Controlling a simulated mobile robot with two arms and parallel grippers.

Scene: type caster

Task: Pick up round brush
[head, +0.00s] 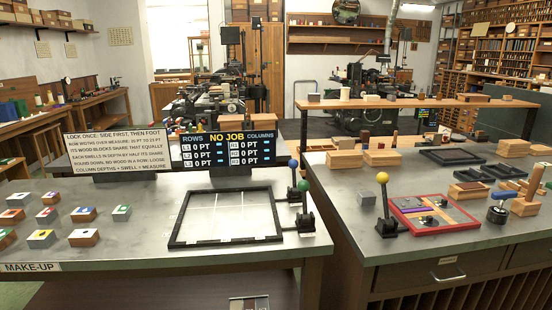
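No gripper of mine is in view. A small dark round piece with a pale band and a short handle-like top (497,212) stands near the right edge of the right-hand metal bench (400,262). It may be the round brush, but it is too small to tell for sure. It stands upright just right of a red-framed tray (408,228). A wooden piece with an upright part (526,206) stands close to its right.
A yellow-knobbed lever (383,200) stands left of the red tray. Wooden blocks and dark frames (449,156) lie behind. The left bench holds a black-framed plate (192,241), blue and green-knobbed levers (304,205), several coloured blocks (84,236) and a sign board (232,152). A gap separates the benches.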

